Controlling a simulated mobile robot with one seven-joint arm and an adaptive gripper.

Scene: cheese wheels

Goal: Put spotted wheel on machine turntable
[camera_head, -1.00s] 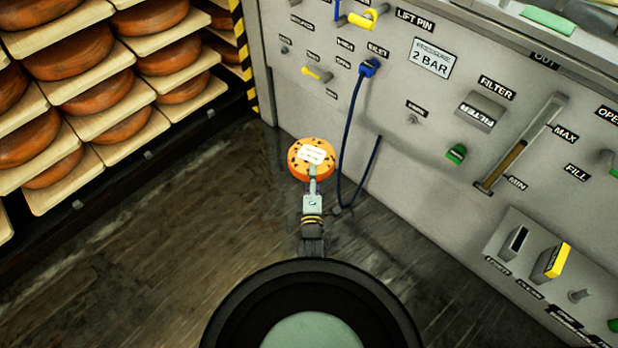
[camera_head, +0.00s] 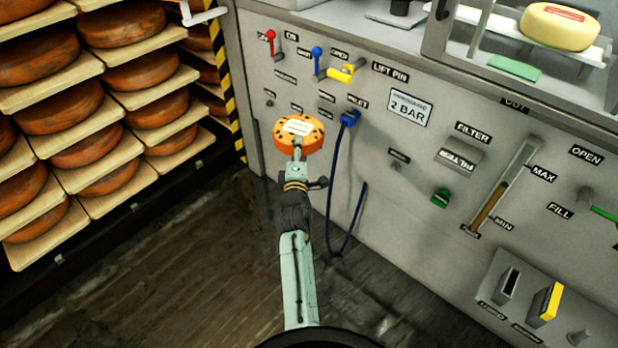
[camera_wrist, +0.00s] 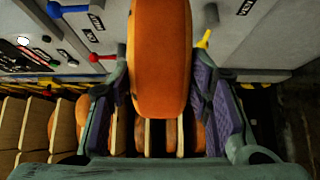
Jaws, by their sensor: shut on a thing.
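The spotted wheel (camera_head: 286,138) is orange with dark spots and a white label on its upper face. My gripper (camera_head: 297,151) is shut on it and holds it in the air in front of the grey machine's (camera_head: 390,150) panel. In the wrist view the wheel (camera_wrist: 160,55) appears edge-on as plain orange between the two purple-padded fingers of my gripper (camera_wrist: 161,78). I cannot clearly make out the turntable. A dark base (camera_head: 398,10) on the machine top is cut off by the upper picture edge.
Shelves of brown cheese wheels (camera_head: 110,75) stand at the left. Levers (camera_head: 318,58), a blue hose (camera_head: 332,200) and knobs stick out of the panel near the held wheel. A pale yellow wheel (camera_head: 545,30) sits behind a frame on the machine, upper right. The floor (camera_head: 190,270) is clear.

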